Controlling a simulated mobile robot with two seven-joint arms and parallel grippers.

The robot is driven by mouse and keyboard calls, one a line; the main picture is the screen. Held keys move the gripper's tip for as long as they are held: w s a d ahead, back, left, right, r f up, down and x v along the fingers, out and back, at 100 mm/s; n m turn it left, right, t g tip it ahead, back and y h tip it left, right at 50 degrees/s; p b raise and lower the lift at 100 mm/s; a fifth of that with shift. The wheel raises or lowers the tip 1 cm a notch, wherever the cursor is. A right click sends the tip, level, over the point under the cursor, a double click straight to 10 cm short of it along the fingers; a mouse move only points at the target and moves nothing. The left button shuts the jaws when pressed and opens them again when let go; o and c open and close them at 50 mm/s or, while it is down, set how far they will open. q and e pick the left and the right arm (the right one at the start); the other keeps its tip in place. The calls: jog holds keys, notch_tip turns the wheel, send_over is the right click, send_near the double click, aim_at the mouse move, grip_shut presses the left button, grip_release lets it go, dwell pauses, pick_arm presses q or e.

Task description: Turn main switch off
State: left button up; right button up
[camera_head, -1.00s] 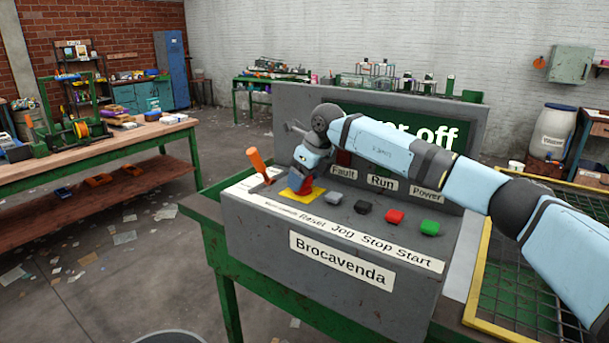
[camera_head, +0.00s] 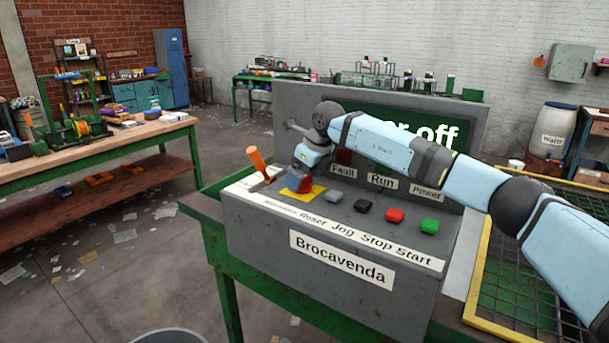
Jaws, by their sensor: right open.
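The main switch is a lever with an orange handle (camera_head: 256,159) on the left end of the grey control console (camera_head: 345,262). Its handle stands up and leans to the left; its base label is too small to read. My right arm reaches across the console from the right. My right gripper (camera_head: 298,180) points down, just right of the lever, over the yellow plate (camera_head: 316,193) and its red button, which it partly hides. It is open and appears apart from the lever. The green display (camera_head: 455,126) reads "...er off", partly hidden by my arm. My left gripper is out of view.
Grey, black, red (camera_head: 395,215) and green (camera_head: 430,226) buttons lie in a row to the right of the gripper. A yellow-framed mesh (camera_head: 520,290) is at the right. A wooden workbench (camera_head: 110,145) stands at the left, with open floor between.

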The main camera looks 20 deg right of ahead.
jog(key=v, duration=1.3)
jog(key=shift+s+r, duration=0.15)
jog(key=shift+r, duration=0.15)
jog(key=shift+d, duration=0.1)
